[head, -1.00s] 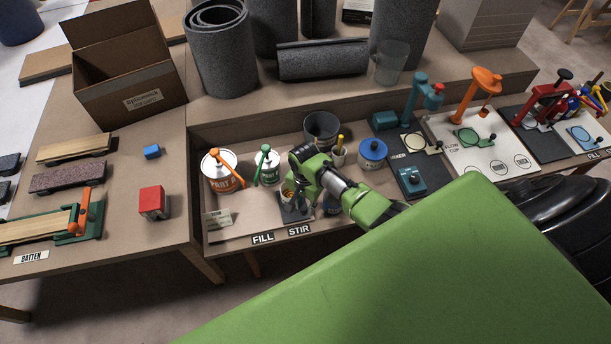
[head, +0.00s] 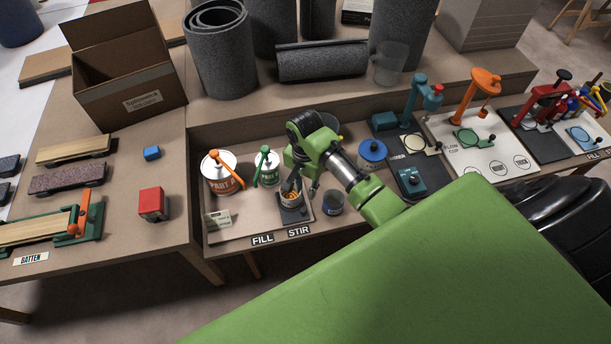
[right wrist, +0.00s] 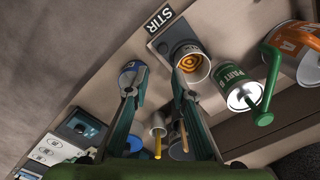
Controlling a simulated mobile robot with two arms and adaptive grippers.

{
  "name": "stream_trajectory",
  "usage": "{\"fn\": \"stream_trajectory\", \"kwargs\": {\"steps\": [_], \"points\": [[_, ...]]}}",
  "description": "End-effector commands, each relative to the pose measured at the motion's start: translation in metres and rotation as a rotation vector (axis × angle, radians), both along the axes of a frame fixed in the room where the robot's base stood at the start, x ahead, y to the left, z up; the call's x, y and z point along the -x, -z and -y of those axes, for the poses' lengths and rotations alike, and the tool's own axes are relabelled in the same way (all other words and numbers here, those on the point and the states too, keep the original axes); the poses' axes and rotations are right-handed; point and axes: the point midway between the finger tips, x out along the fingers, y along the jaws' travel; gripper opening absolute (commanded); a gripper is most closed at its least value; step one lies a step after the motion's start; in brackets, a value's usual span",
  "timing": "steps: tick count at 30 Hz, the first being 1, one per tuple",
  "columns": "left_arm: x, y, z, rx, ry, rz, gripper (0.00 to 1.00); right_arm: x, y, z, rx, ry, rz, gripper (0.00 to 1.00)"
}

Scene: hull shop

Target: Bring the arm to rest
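My right arm is green with dark joints and reaches over the middle bench. My right gripper (head: 304,183) is above the stir station, and in the right wrist view its two fingers (right wrist: 157,82) stand apart with nothing held between them. A cup with an orange swirl inside (right wrist: 192,64) stands upright on the dark STIR pad (head: 293,215), apart from the fingers as far as I can tell. A dark blue cup (head: 332,203) stands right of the pad, partly behind a finger in the right wrist view. My left gripper is not in view.
An orange-labelled can (head: 218,178) and a green-labelled can (head: 267,177) stand left of the gripper. A blue-lidded tub (head: 372,153) and a teal device (head: 411,181) stand to the right. A grey bucket (head: 330,122) is partly hidden behind my arm.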

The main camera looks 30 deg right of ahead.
Motion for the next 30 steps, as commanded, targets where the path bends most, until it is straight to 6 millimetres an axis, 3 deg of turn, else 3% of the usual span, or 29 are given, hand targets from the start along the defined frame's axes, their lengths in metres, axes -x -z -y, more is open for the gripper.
{"fn": "stream_trajectory", "kwargs": {"steps": [9, 13, 18, 22, 30], "points": [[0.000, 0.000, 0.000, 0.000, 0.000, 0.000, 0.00, 0.001, 0.000, 0.000, 0.000, -0.003, 0.001, 0.23], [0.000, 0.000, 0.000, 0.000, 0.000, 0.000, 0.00, 0.015, 0.005, -0.007, 0.000, -0.084, 0.015, 0.23], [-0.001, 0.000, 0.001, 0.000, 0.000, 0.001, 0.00, 0.069, 0.007, -0.030, 0.004, -0.392, 0.081, 0.23], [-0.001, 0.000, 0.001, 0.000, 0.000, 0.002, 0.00, 0.115, -0.007, -0.044, 0.028, -0.659, 0.147, 0.23], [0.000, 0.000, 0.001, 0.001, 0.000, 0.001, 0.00, 0.170, -0.043, -0.053, 0.089, -0.972, 0.227, 0.23]]}}
